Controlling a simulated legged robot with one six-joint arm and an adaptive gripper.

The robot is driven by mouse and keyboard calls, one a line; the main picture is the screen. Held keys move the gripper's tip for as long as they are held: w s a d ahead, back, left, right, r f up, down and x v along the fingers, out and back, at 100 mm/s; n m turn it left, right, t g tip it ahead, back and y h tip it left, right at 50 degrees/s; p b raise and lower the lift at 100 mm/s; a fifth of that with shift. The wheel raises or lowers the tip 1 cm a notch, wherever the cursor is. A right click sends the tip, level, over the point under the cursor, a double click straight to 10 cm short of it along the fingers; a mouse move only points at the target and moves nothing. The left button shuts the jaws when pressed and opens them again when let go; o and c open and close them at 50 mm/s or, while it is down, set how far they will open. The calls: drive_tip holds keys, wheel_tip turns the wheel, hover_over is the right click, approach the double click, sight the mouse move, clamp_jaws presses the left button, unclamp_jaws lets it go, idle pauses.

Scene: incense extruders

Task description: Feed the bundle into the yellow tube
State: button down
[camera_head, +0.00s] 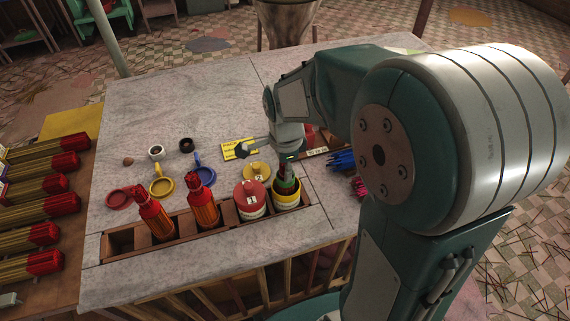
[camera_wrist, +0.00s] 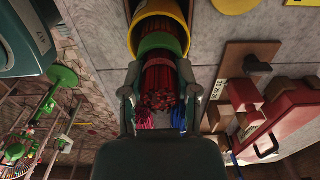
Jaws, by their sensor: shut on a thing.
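The yellow tube (camera_head: 287,198) stands in the right end of the wooden rack, with its mouth up. In the wrist view its yellow rim (camera_wrist: 187,15) is at the top. The bundle of dark red sticks (camera_wrist: 160,92) has a green band (camera_wrist: 160,42) around it, and its far end is inside the yellow rim. It also shows at the tube's mouth in the head view (camera_head: 288,184). My gripper (camera_wrist: 158,84) is shut on the bundle, one finger on each side. In the head view my gripper (camera_head: 289,160) is just above the tube; my wrist partly hides the bundle.
A red-lidded tube (camera_head: 250,199) stands close left of the yellow one. A yellow lid (camera_head: 257,171) lies behind. Blue sticks (camera_head: 341,160) lie to the right. The table's back left is clear.

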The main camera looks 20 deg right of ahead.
drive_tip(key=shift+f, duration=0.65)
drive_tip(key=shift+c, duration=1.3)
unclamp_jaws()
drive_tip(key=shift+r, duration=0.1)
drive_tip(key=shift+r, duration=3.95)
